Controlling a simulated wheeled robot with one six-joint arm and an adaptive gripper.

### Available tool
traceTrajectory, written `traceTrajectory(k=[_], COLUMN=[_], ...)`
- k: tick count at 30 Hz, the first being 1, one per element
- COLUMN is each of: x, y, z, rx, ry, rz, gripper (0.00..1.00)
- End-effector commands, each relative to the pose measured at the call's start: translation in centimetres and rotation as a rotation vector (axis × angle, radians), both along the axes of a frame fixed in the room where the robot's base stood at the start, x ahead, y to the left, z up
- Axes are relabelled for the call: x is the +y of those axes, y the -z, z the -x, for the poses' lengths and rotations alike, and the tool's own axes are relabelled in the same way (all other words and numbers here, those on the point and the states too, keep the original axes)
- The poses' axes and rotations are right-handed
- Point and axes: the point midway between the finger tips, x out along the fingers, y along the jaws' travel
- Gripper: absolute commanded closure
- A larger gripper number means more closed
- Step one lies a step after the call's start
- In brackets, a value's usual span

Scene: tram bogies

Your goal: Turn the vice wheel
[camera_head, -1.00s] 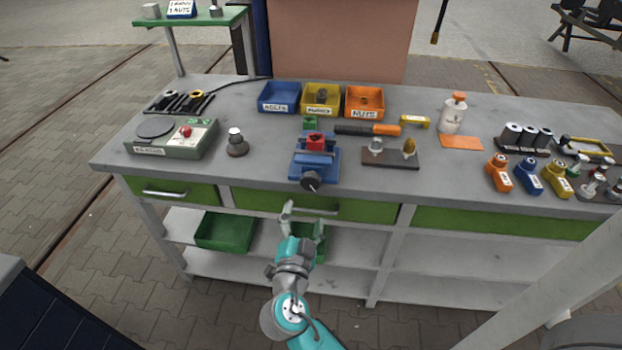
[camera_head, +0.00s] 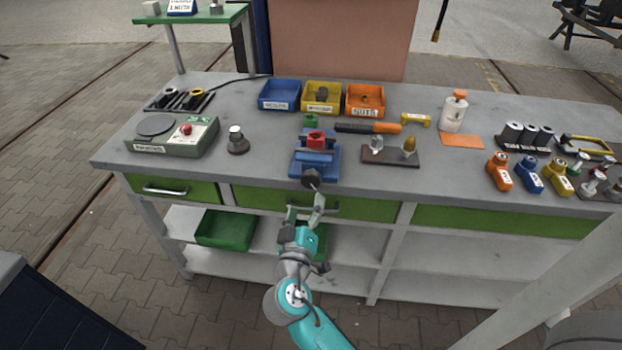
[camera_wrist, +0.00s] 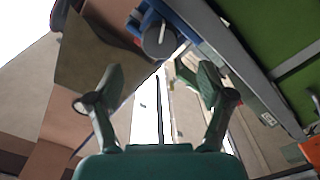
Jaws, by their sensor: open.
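The blue vice (camera_head: 316,157) sits at the front edge of the workbench with a red block (camera_head: 315,136) at its jaws. Its dark round wheel (camera_head: 311,177) faces the front, over the bench edge, with a small pale handle. My gripper (camera_head: 305,206) is open and empty, just in front of and below the wheel. In the wrist view my gripper (camera_wrist: 155,88) shows its two fingers spread apart, not touching the wheel.
The workbench (camera_head: 270,178) has green drawers below the vice, one with a handle close to my fingers. Blue, yellow and orange bins (camera_head: 365,99) stand behind. A dark plate with two small parts (camera_head: 391,157) lies right of the vice. A grey-green device (camera_head: 172,138) stands left.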

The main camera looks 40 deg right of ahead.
Motion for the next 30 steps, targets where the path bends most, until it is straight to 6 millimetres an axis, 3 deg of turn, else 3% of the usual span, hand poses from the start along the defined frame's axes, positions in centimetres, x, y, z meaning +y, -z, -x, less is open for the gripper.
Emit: traceTrajectory(k=[15,21,30], x=[-6.6,-7.7,-7.8], y=[-0.1,0.0,0.0], z=[-5.0,-5.9,-6.1], rx=[-0.004,-0.004,-0.003], ry=[0.002,0.0,-0.001], rz=[-0.003,-0.003,-0.003], gripper=[0.2,0.2,0.2])
